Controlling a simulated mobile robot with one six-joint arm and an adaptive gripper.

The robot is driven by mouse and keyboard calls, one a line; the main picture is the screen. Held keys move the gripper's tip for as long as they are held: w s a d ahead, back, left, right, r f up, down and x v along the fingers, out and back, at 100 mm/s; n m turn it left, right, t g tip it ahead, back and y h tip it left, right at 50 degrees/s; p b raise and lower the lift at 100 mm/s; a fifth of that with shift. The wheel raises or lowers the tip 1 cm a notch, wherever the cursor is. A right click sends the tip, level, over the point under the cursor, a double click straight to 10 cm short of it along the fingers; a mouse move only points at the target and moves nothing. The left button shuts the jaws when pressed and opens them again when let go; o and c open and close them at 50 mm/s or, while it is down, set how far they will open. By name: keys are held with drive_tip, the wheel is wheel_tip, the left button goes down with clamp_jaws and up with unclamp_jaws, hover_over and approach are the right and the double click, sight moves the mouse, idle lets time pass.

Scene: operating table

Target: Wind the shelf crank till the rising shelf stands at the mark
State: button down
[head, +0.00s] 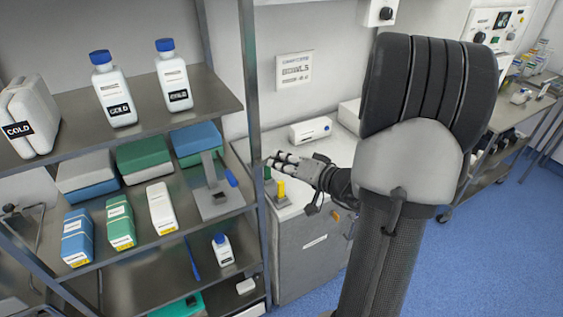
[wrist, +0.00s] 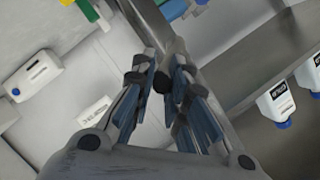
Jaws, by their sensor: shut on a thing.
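My gripper (head: 283,160) is beside the shelf rack's right front post (head: 251,95), above the grey cabinet. In the wrist view my gripper (wrist: 158,90) has its fingers closed around a small dark knob (wrist: 161,82), which looks like the crank's grip. The rest of the crank is hidden or too small to tell. The rack has an upper shelf (head: 165,120), a middle shelf (head: 150,238) and a lower level. Which of them rises cannot be told. I cannot make out a height mark for the shelf.
Bottles labelled COLD (head: 115,95) stand on the upper shelf, with boxes (head: 120,222) below. A yellow piece (head: 281,190) and a white box (head: 310,131) are on the cabinet (head: 318,235). A side table (head: 500,125) stands right. The blue floor (head: 510,240) is open.

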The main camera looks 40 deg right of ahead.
drive_tip(key=shift+d+f+m+b, duration=0.1)
drive_tip(key=shift+f+m+b, duration=0.2)
drive_tip(key=shift+b, duration=0.4)
drive_tip(key=shift+w+a+f+m+t+y+b, duration=0.1)
drive_tip(key=shift+a+f+m+t+y+b, duration=0.15)
drive_tip(key=shift+f+m+t+b, duration=1.45)
drive_tip(key=shift+a+f+m+t+y+b, duration=0.2)
drive_tip(key=shift+m+b, duration=0.8)
drive_tip(key=shift+m, duration=1.75)
drive_tip(key=shift+w+a+f+m+t+y+b, duration=0.1)
drive_tip(key=shift+a+f+m+t+y+b, duration=0.4)
drive_tip(key=shift+m+b, duration=1.3)
drive_tip(key=shift+d+f+m+t+h+p, duration=0.2)
drive_tip(key=shift+m+t+h+p, duration=0.1)
drive_tip(key=shift+m+h+p, duration=0.2)
drive_tip(key=c, duration=1.6)
unclamp_jaws()
